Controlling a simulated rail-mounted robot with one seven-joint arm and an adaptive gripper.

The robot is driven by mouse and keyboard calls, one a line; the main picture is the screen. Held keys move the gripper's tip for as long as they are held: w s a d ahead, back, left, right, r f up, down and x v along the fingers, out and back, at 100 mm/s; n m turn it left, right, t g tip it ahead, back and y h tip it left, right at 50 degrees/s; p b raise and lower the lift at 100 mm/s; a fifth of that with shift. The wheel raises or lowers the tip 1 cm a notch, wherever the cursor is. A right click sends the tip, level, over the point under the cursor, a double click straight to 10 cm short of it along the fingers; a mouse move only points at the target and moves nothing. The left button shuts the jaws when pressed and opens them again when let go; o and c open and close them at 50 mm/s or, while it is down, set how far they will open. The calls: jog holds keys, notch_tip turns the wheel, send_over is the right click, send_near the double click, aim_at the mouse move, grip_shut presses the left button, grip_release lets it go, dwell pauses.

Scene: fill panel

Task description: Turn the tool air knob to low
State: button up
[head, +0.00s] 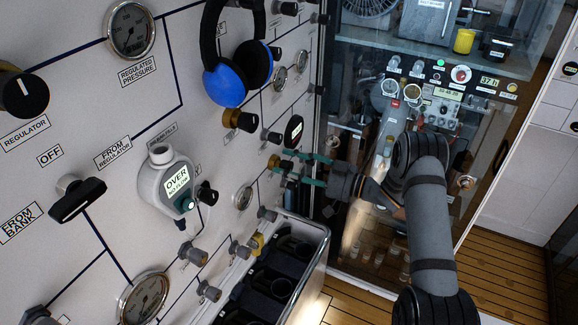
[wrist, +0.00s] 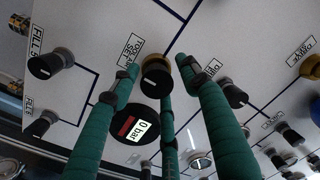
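The tool air knob (wrist: 155,82) is black with a white mark and a brass-coloured base, under a partly legible label (wrist: 130,48) in the wrist view. In the head view its brass base (head: 273,161) shows on the panel just left of my fingertips. My gripper (head: 285,163) has teal fingers spread open and pointing at the panel. In the wrist view two fingers of my gripper (wrist: 157,74) stand left and right of the knob, with gaps visible, and a third comes from below. I cannot tell whether any finger touches it.
A round black gauge (wrist: 135,122) reading "0 bar" sits just below the knob, partly behind the fingers. A black knob (wrist: 45,65) under "FILL" is to the left, and another dark knob (wrist: 232,92) is close on the right. An open bin (head: 322,240) stands below the panel.

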jog(key=shift+w, duration=0.1)
jog(key=c, duration=1)
